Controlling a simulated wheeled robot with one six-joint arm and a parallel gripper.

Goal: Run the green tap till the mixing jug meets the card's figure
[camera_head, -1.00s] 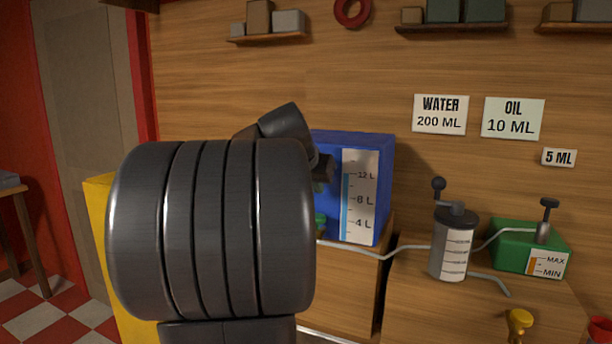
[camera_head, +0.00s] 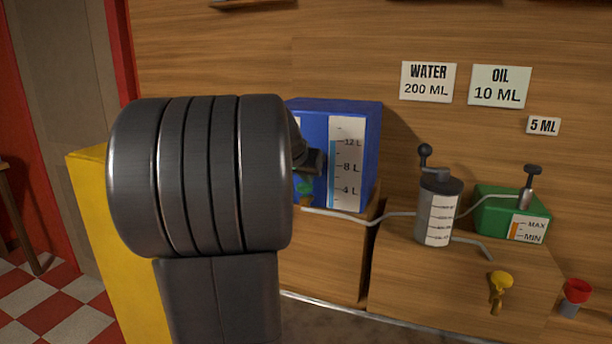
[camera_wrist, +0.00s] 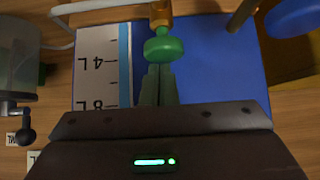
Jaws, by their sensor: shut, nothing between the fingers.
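The green tap (camera_head: 305,187) is on the front of the blue water tank (camera_head: 312,118), partly behind my arm. It also shows in the wrist view (camera_wrist: 163,48) on a brass fitting. My gripper (camera_wrist: 159,68) is shut and empty, its fingertips right at the tap's knob; I cannot tell whether they touch. The head view mostly hides it behind my arm. The water card (camera_head: 428,81) reads 200 ML.
A pipe (camera_head: 338,217) runs from the tap toward the jug. A green oil box (camera_head: 488,208) with a pump stands to the right, under an oil card (camera_head: 499,86) reading 10 ML.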

